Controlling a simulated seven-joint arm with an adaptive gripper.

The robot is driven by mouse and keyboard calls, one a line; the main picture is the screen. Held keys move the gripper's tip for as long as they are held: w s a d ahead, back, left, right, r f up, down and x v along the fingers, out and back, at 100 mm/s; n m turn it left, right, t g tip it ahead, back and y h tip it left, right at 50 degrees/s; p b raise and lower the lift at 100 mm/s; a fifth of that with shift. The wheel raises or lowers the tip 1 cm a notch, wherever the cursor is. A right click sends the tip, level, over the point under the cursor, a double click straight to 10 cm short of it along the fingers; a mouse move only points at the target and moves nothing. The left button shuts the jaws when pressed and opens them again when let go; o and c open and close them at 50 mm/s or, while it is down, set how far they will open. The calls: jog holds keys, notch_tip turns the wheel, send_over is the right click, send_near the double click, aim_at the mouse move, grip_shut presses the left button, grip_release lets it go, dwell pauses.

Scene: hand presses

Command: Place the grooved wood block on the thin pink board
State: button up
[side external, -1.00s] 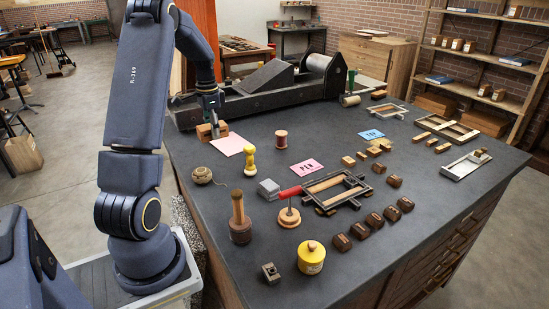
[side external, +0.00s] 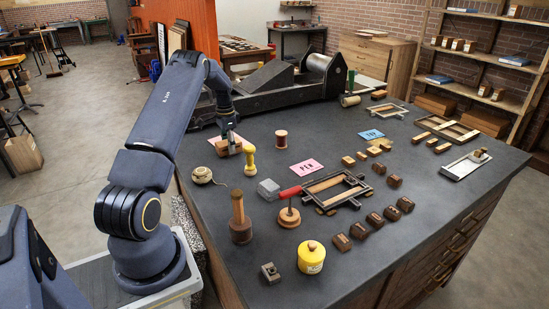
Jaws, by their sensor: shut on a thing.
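The grooved wood block (side external: 228,149) is light brown and sits at or just above the thin pink board (side external: 213,141). The block and gripper hide much of the board, so I cannot tell whether the block touches it. My gripper (side external: 231,139) points down and is shut on the block from above.
A yellow-handled stamp (side external: 249,161) stands close to the right of the block, and a ball of twine (side external: 202,175) lies in front. A spool (side external: 281,138) stands further right. The large dark press (side external: 270,95) lies behind. A pink "PEN" card (side external: 307,167) lies to the right.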

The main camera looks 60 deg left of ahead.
jog(key=shift+f, duration=0.15)
jog(key=o, duration=1.2)
